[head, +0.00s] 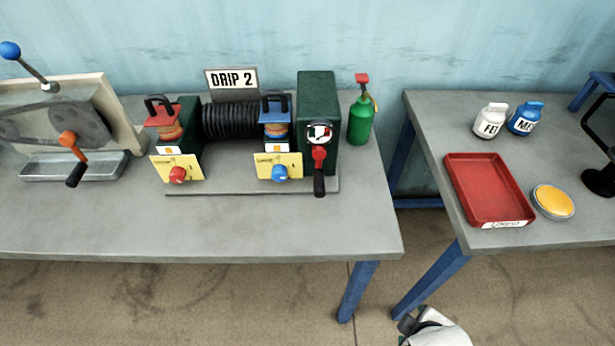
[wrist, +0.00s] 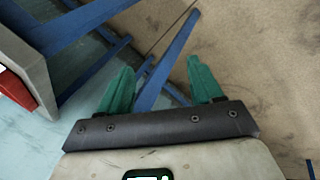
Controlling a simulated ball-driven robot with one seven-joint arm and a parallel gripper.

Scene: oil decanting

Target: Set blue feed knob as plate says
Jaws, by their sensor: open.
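The blue feed knob (head: 280,173) sits on a yellow dial card (head: 264,161) below the blue-topped oiler (head: 275,107). Its exact setting is too small to read. The white plate (head: 231,79) behind the black coil reads "DRIP 2". My gripper (wrist: 160,72) is open and empty in the wrist view, its two green fingers apart over the floor and blue table legs. In the head view, only a white and dark part of my arm shows at the bottom edge, below the benches and well away from the knob.
A red knob (head: 178,174) sits on a similar card to the left. A black-handled red lever (head: 319,170) stands close right of the blue knob, with a green oil can (head: 361,120) beyond. The right bench holds a red tray (head: 489,187). The left bench front (head: 240,230) is clear.

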